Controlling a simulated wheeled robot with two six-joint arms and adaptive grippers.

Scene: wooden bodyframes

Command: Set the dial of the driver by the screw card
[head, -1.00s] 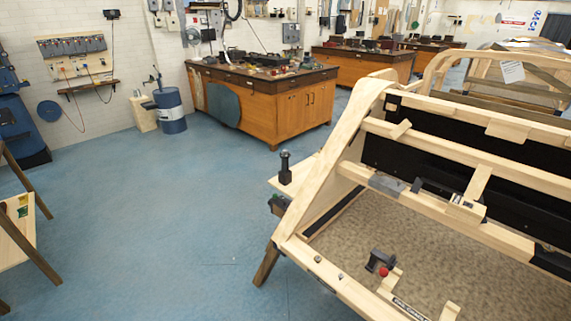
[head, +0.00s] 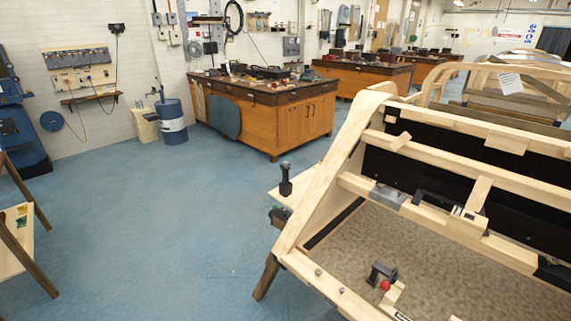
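A dark upright tool (head: 286,180), which looks like the driver, stands on a small pale wooden shelf (head: 262,192) at the left side of the wooden bodyframe (head: 330,180). Its dial is too small to make out. Green and yellow patches, possibly cards (head: 22,217), lie on a pale wooden stand at the left edge; I cannot tell whether one is the screw card. Neither of my grippers shows.
Blue floor is open between the left stand (head: 14,255) and the bodyframe. A wooden workbench (head: 265,115) and a blue-white drum (head: 171,122) stand at the back. A red-knobbed black part (head: 383,275) sits in the frame. A white sheet (head: 510,82) hangs on the far frame.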

